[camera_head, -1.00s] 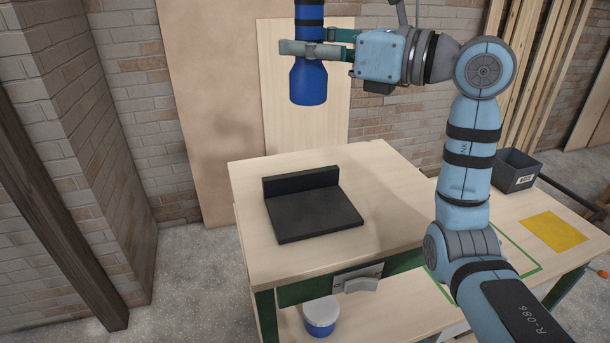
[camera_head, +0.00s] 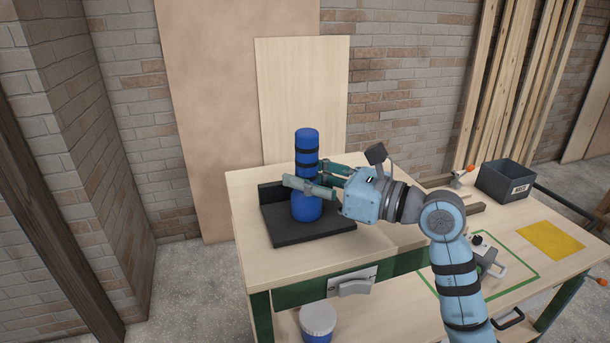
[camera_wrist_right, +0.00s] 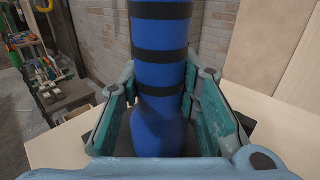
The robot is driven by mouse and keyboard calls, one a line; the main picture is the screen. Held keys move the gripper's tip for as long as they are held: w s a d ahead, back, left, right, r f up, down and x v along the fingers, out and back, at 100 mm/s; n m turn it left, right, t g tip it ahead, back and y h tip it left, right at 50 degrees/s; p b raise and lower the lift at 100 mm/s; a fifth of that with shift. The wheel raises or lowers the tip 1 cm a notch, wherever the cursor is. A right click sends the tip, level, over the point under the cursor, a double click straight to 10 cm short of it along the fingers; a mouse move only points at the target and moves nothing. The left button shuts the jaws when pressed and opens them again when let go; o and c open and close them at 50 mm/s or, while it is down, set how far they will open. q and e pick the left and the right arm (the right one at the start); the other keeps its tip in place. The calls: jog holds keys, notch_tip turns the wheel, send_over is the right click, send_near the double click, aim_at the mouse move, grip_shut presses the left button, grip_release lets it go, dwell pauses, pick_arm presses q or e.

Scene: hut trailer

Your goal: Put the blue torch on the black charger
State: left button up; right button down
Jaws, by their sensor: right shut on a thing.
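The blue torch (camera_head: 307,205) has black bands and stands upright, wide end down, over the black charger (camera_head: 285,235). The charger is a flat black pad with a raised back wall, on the wooden bench top. The torch's lower end appears to be at the pad's surface; I cannot tell for sure whether it touches. My right gripper (camera_head: 309,184) comes from the right and is shut on the torch around its middle. In the right wrist view the torch (camera_wrist_right: 160,75) stands between both fingers. My left gripper is not in view.
The wooden bench (camera_head: 255,262) has bare room left of and in front of the charger. To the right are a dark grey bin (camera_head: 506,181), a yellow sheet (camera_head: 551,240) and a green outlined area with a device. A white and blue tub (camera_head: 318,318) is below.

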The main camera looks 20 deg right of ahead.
jog(key=shift+s+d+f, duration=0.1)
jog(key=shift+s, duration=0.3)
jog(key=c, duration=1.4)
grip_release()
jog(key=shift+o, duration=1)
jog(key=shift+w, duration=0.2)
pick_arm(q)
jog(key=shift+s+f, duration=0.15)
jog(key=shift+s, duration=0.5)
pick_arm(e)
jog(key=shift+w, duration=0.15)
